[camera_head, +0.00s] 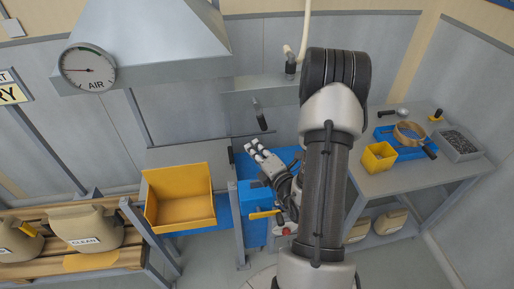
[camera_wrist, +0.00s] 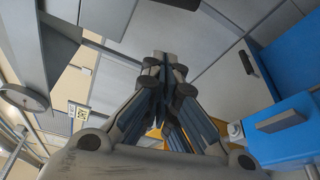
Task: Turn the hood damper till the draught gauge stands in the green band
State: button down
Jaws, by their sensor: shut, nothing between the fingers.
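The hood (camera_head: 150,35) is a grey metal canopy at the upper left. The round draught gauge (camera_head: 88,68), marked AIR, hangs on its front edge. Its red needle points left, and a green band shows near the top of the dial, apart from the needle. A dark handle (camera_head: 260,115), possibly the damper's, hangs by the wall under a grey duct; a dark handle (camera_wrist: 248,65) also shows in the wrist view, right of my fingers. My gripper (camera_head: 256,150) is shut and empty, below the handle in the head view and apart from it.
A side table (camera_head: 440,172) at right holds a yellow box (camera_head: 379,157), a sieve and a tray. Tan sacks (camera_head: 85,228) lie on a pallet at left.

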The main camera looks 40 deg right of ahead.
aim_at(259, 115)
jog(key=w+d+b, duration=0.1)
jog(key=w+d, duration=0.4)
jog(key=shift+w+r, duration=0.2)
jog(key=shift+w, duration=0.15)
jog(key=shift+d, duration=0.1)
